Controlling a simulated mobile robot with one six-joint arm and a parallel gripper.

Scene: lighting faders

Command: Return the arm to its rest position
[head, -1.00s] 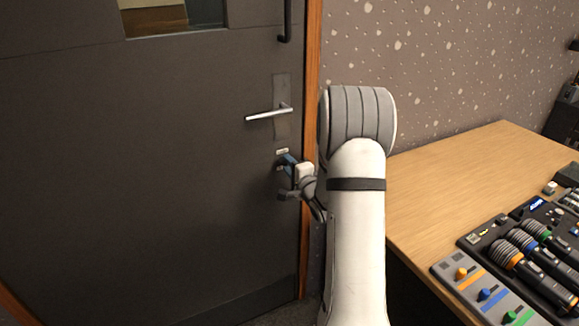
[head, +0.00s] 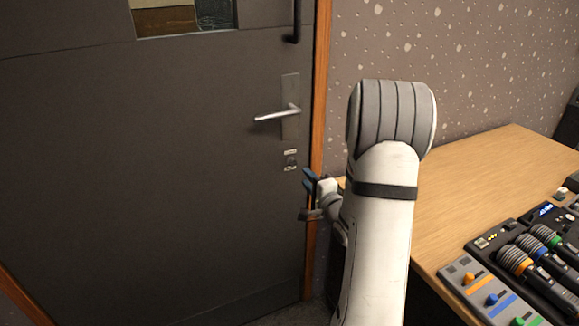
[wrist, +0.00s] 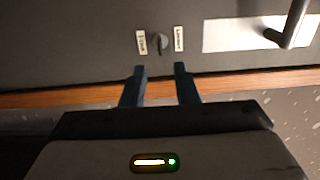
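My white arm (head: 383,215) rises from the bottom of the head view and bends over toward the door. My gripper (head: 307,184) is in front of the door's right edge, below and right of the small dark turn knob (head: 290,162). In the wrist view, the two blue fingers of my gripper (wrist: 160,68) stand apart with nothing between them. The knob (wrist: 159,42) shows beyond the fingertips, between two white labels, apart from the fingers.
The dark door (head: 150,170) has a metal lever handle (head: 277,115) above the knob and a wooden frame (head: 320,90) at its right. A wooden desk (head: 480,190) stands to the right, with a fader panel (head: 490,297) and several microphones (head: 525,255) on it.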

